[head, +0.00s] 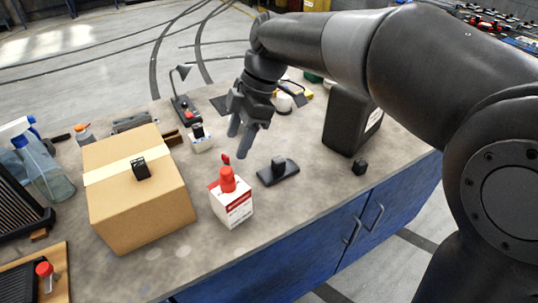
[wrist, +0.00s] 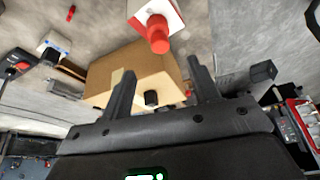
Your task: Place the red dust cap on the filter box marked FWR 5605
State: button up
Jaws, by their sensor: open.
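A white and red box (head: 236,208) stands at the front middle of the bench; its label is too small to read. A red cap-shaped piece (head: 228,180) stands upright on its top. In the wrist view, the box (wrist: 168,8) and red piece (wrist: 157,36) are at the top. A white and blue box (head: 201,143) with a dark piece on top stands farther back; it also shows in the wrist view (wrist: 55,46). My gripper (head: 239,144) is open and empty, above the bench behind the red piece and apart from it. Its fingers (wrist: 163,80) point down.
A cardboard box (head: 150,210) carrying a small black block stands left. A small red item (head: 226,159) lies behind the white and red box. A black stand (head: 278,172) and large black case (head: 350,122) are right. Bare bench lies between.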

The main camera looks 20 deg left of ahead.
jog(key=s+d+f+m+t+h, duration=0.1)
jog(key=s+d+m+t, duration=0.1)
jog(key=d+m, duration=0.6)
jog(key=s+d+f+m+t+h, duration=0.1)
jog(key=s+d+m+t, duration=0.2)
jog(key=d+m, duration=0.5)
jog(key=s+d+f+m+t+h, duration=0.1)
jog(key=s+d+m+t, duration=0.2)
jog(key=d+m, duration=0.6)
jog(key=s+d, duration=0.2)
jog(key=d, duration=0.6)
jog(key=shift+d+f+h, duration=0.3)
jog(key=shift+d, duration=0.05)
jog(key=shift+s, duration=0.1)
